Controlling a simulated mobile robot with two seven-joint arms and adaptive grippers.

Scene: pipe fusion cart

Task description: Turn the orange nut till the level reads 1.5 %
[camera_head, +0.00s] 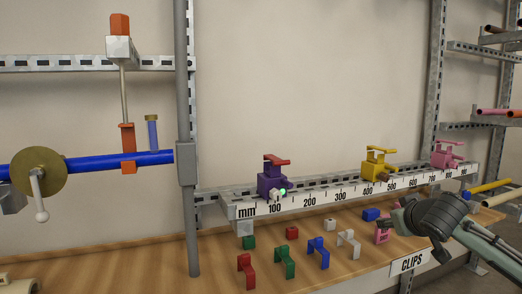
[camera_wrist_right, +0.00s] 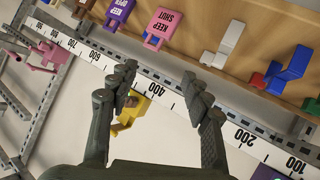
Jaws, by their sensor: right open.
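In the head view, an orange block (camera_head: 120,24) stands on a grey bracket at the upper left. A thin rod runs down from the bracket to an orange clamp (camera_head: 128,148) around a blue pipe (camera_head: 85,168). I cannot tell which orange part is the nut. A brass disc (camera_head: 38,168) with a white-knobbed lever sits on the pipe's left part. No level reading can be made out. My right gripper (camera_wrist_right: 160,85) is open and empty over the ruler rail, far right of the pipe. My left gripper is out of view.
A ruler rail (camera_head: 335,194) carries purple (camera_head: 269,186), yellow (camera_head: 376,166) and pink (camera_head: 447,154) valves. Coloured clips lie on the wooden shelf (camera_head: 200,262) below. A grey vertical post (camera_head: 183,90) stands between the pipe and the rail. The wall area above the rail is clear.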

